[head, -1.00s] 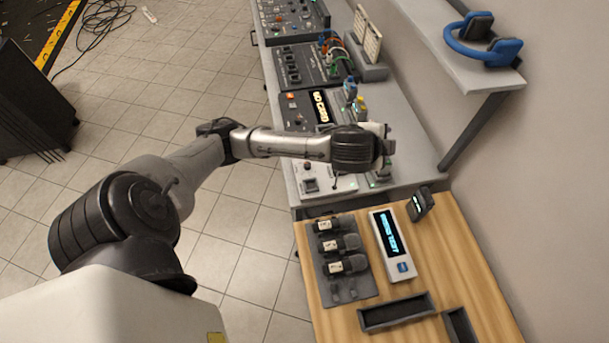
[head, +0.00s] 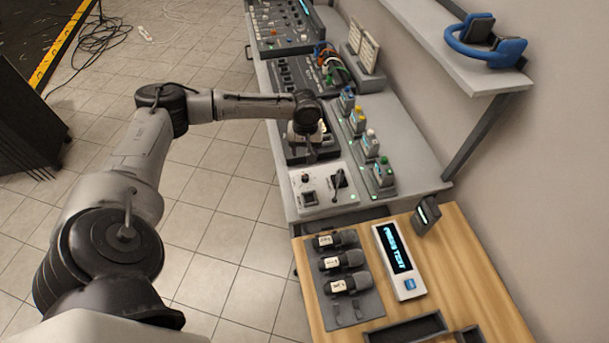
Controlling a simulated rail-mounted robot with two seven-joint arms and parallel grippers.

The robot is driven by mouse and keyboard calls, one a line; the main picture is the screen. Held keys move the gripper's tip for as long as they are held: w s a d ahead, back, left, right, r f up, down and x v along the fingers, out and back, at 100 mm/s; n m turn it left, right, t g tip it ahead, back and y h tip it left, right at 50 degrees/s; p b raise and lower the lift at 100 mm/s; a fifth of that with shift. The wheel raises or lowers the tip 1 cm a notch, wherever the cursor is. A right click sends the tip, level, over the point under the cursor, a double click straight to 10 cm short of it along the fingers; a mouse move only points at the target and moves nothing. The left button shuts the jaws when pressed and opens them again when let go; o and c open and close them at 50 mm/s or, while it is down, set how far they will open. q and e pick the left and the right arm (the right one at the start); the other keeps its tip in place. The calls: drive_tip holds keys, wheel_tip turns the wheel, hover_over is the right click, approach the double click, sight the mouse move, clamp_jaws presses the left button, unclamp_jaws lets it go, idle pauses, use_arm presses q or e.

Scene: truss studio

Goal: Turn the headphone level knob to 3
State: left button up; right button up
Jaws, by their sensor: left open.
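My left gripper (head: 312,152) points down over the dark display panel (head: 292,152) on the grey bench. It is open, its fingers are small and dark, and I see nothing held in it. My gripper and wrist cover most of that panel and its display. I cannot make out the headphone level knob or its setting; it may be hidden under my gripper. Just nearer is a white panel (head: 321,203) with a small round control, a dark square control and a lever. My right gripper is out of view.
A row of colour-capped units (head: 358,122) stands right of my gripper. Behind are a patch panel with cables (head: 331,68) and a mixer (head: 283,27). Blue headphones (head: 485,45) lie on the wall shelf. A wooden table (head: 448,258) in front holds microphones (head: 343,261) and a tester (head: 399,262).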

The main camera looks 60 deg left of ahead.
sight(305, 176)
use_arm(q)
drive_tip(key=shift+n, duration=0.5)
wheel_tip(305, 176, down, 14)
drive_tip(key=shift+r+b, duration=0.1)
drive_tip(key=shift+b, duration=1)
